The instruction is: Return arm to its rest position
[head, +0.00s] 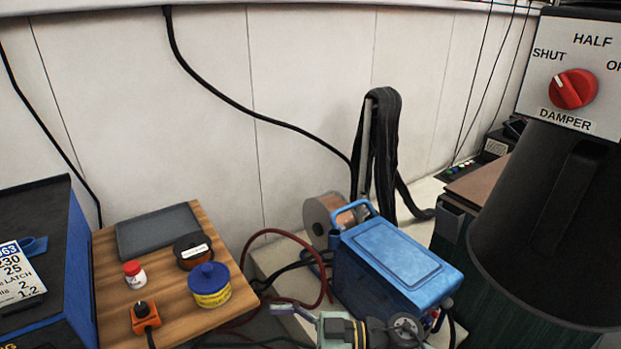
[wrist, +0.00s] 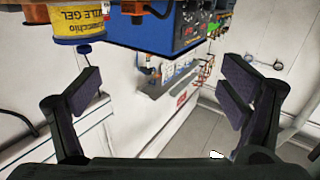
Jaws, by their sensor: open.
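My gripper (wrist: 160,95) shows in the wrist view with its two dark fingers spread wide apart. Nothing is between the fingers. Behind the gap are a pale panel and wall, with a blue machine (wrist: 175,22) above. I cannot make out my gripper's fingers in the head view.
In the head view, a wooden board (head: 115,300) carries a blue-lidded tub (head: 209,286), a black roll (head: 193,250), a red-capped bottle (head: 134,273) and an orange knob box (head: 145,318). A blue case (head: 395,265) stands right of it. A dark damper duct (head: 545,220) fills the right side.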

